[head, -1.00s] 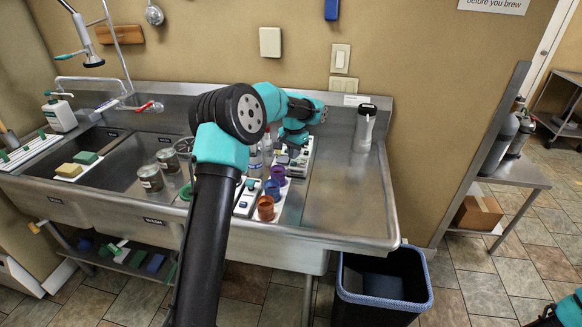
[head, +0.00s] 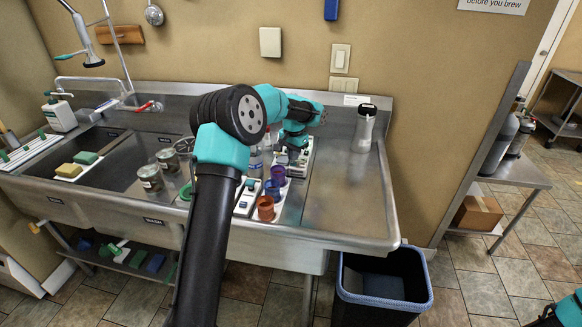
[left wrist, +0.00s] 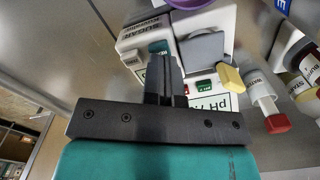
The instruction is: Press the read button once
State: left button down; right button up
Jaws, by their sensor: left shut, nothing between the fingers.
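My left gripper (head: 292,153) is shut and empty, low over the white instruments on the steel counter. In the left wrist view, its closed fingers (left wrist: 164,62) point at a white device marked SUGAR (left wrist: 136,36) and partly cover its front. A teal button (left wrist: 159,46) shows right by the fingertips; I cannot tell whether they touch it. Beside it, a device marked pH (left wrist: 216,103) has a small green button (left wrist: 205,86) and a red one, close to the fingers. The lettering on the buttons is too small to read. My right gripper is out of view.
Purple, blue and orange cups (head: 265,208) stand just in front of the instruments. A yellow-tipped piece (left wrist: 231,79) and a red-capped bottle (left wrist: 265,104) are near the gripper.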

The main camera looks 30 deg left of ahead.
pick_arm(q)
jog(key=shift+f, duration=1)
jog(key=shift+r, duration=3.05)
